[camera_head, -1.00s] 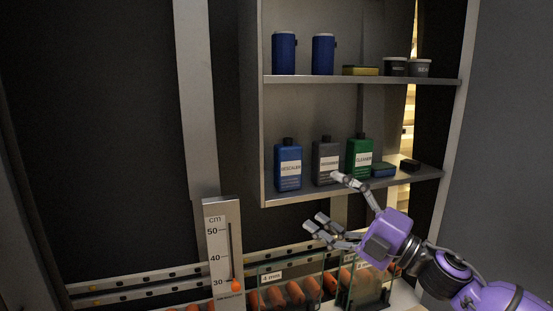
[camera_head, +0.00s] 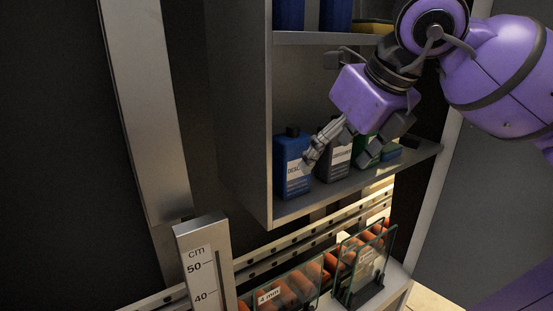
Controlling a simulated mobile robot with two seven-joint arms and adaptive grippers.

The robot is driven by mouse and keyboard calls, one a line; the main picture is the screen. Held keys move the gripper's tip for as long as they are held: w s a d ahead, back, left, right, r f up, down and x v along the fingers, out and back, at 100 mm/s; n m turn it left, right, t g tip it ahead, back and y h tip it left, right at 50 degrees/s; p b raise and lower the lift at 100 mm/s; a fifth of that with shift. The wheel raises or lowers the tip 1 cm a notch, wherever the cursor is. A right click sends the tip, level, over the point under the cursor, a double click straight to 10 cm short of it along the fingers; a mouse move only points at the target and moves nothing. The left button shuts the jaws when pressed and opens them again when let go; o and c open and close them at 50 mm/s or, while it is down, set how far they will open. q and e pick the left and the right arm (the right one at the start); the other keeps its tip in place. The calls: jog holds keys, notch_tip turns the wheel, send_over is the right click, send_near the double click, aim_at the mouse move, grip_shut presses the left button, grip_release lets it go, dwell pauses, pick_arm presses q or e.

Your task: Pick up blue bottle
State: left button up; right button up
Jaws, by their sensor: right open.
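The blue bottle (camera_head: 290,178) with a dark cap and white label stands upright at the left end of the lower shelf. My right gripper (camera_head: 340,160) reaches down from the upper right. It is open, with its fingers spread in front of the bottles. One finger overlaps the right edge of the blue bottle and hides part of its label; I cannot tell whether it touches. The other finger lies lower right, in front of the green bottle (camera_head: 366,144). Nothing shows held. My left gripper is not in view.
A grey bottle (camera_head: 334,165) stands close beside the blue one. The lower shelf (camera_head: 330,196) has a side wall on the left, and the upper shelf (camera_head: 300,38) carries blue containers above. A height gauge (camera_head: 205,265) and glass bins (camera_head: 285,292) stand below.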

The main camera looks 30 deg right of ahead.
aim_at(296, 134)
jog(key=w+b, duration=0.3)
jog(key=w, duration=0.4)
jog(key=shift+a, duration=0.2)
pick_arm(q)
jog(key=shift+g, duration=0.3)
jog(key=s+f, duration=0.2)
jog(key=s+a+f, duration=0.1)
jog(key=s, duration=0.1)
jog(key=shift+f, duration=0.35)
pick_arm(e)
jog(key=shift+w+r, duration=0.15)
jog(key=shift+w, duration=0.1)
jog(key=shift+w, duration=0.3)
jog(key=shift+w+a+r, duration=0.1)
jog(key=shift+w+a, duration=0.05)
jog(key=shift+w, duration=0.4)
jog(key=shift+w+a+r, duration=0.1)
jog(key=shift+w, duration=0.45)
jog(key=x, duration=0.3)
jog(key=shift+d+f, duration=0.1)
jog(key=shift+f, duration=0.1)
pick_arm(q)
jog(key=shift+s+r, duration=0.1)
